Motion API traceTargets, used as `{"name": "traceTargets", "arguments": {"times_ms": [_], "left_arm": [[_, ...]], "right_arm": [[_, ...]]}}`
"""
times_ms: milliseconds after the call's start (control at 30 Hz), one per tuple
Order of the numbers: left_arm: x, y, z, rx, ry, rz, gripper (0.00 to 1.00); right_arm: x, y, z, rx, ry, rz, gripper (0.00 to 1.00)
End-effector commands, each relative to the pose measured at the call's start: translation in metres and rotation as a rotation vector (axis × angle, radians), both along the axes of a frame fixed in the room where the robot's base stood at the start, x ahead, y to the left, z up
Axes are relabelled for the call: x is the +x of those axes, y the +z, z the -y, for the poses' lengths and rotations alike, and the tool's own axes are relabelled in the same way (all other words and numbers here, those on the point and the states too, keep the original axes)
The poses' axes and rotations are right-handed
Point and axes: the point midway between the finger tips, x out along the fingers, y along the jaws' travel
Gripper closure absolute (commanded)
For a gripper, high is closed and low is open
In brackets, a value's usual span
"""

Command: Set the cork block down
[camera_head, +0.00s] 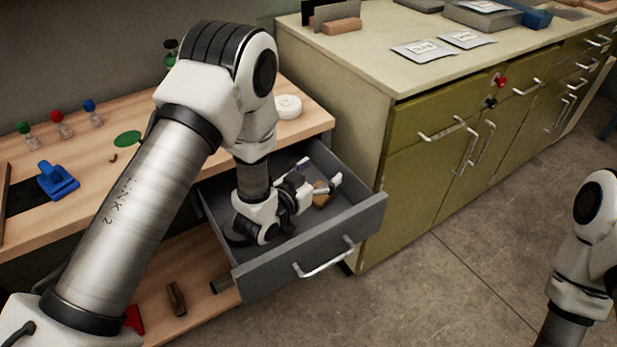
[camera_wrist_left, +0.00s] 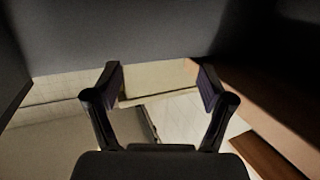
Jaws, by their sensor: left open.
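A small tan block, which looks like the cork block (camera_head: 321,194), is in the open grey drawer (camera_head: 310,268). My left gripper (camera_head: 321,188) is reached into the drawer, its fingers spread beside the block. I cannot tell whether a finger touches it. In the left wrist view the left gripper (camera_wrist_left: 160,78) is open, with nothing clearly held between its fingers. The block cannot be made out there. Part of my right arm shows at the right edge of the head view, but its gripper is out of frame.
The wooden bench (camera_head: 85,215) holds a blue tool (camera_head: 57,181), a white roll (camera_head: 288,106) and several small coloured-top items. An olive cabinet (camera_head: 425,175) stands close to the drawer's right. Loose items lie on the lower shelf (camera_head: 205,305). The floor in front is clear.

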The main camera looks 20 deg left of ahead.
Motion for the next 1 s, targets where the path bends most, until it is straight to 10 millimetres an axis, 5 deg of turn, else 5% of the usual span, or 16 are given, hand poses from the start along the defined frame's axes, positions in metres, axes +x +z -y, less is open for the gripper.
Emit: {"name": "traceTargets", "arguments": {"times_ms": [500,1000], "left_arm": [[-0.105,0.023,-0.032,-0.001,0.003,-0.001,0.19],[-0.114,0.026,-0.034,0.000,0.001,0.004,0.19]], "right_arm": [[0.000,0.006,0.000,0.000,0.000,0.000,0.53],[0.000,0.006,0.000,0.000,0.000,0.000,0.53]]}}
